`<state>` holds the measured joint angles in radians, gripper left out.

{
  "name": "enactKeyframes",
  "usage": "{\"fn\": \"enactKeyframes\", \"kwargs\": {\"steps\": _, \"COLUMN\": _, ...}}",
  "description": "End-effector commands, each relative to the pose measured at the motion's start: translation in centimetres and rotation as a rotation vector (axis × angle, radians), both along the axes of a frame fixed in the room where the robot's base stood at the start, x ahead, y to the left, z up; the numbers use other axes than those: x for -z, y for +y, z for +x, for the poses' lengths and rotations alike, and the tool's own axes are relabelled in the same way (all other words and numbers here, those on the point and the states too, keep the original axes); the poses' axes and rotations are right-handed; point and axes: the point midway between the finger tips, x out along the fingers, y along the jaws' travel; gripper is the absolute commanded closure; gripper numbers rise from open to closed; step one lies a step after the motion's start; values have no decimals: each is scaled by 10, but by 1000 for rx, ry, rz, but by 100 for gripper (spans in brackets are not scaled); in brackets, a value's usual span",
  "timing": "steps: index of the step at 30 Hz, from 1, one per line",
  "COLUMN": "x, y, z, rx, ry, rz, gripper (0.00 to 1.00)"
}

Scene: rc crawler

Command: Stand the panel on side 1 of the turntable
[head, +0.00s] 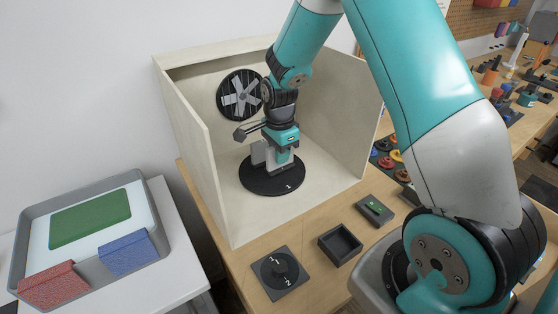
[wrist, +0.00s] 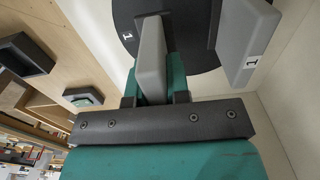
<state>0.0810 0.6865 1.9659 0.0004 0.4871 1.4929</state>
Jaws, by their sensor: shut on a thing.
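My gripper (wrist: 153,97) is shut on a grey panel (wrist: 151,48), with teal fingers on both sides of it. The panel is upright over the black round turntable (wrist: 200,18); whether its lower edge touches the disc is hard to tell. The turntable (head: 258,187) lies inside the pale booth and carries a white 1 at its front. A second grey upright piece with a white label 1 (wrist: 245,45) stands beside the held panel in the wrist view. In the head view my gripper (head: 283,160) is low over the disc and partly hides the grey pieces.
The booth walls (head: 190,135) enclose the turntable, with a fan (head: 240,95) and a jointed lamp-like part (head: 247,132) near my wrist. In front are a dial plate (head: 281,273), an open black box (head: 340,245) and a green-lit switch (head: 375,210). A tray (head: 150,205) holds coloured blocks.

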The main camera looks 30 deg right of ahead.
Motion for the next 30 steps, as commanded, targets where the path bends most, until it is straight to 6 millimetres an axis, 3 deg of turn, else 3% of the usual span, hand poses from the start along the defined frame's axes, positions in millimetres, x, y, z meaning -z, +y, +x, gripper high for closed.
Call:
{"fn": "enactKeyframes", "kwargs": {"steps": 6, "x": 29, "y": 0, "z": -1, "rx": 0, "ry": 4, "rz": 0, "gripper": 100}}
{"fn": "enactKeyframes", "kwargs": {"steps": 18, "x": 36, "y": 0, "z": 0, "rx": 0, "ry": 2, "rz": 0, "gripper": 100}}
{"fn": "enactKeyframes", "kwargs": {"steps": 19, "x": 35, "y": 0, "z": 0, "rx": 0, "ry": 1, "rz": 0, "gripper": 76}}
{"fn": "enactKeyframes", "kwargs": {"steps": 21, "x": 35, "y": 0, "z": 0, "rx": 0, "ry": 2, "rz": 0, "gripper": 60}}
{"fn": "enactKeyframes", "kwargs": {"steps": 30, "x": 33, "y": 0, "z": 0, "rx": 0, "ry": 2, "rz": 0, "gripper": 58}}
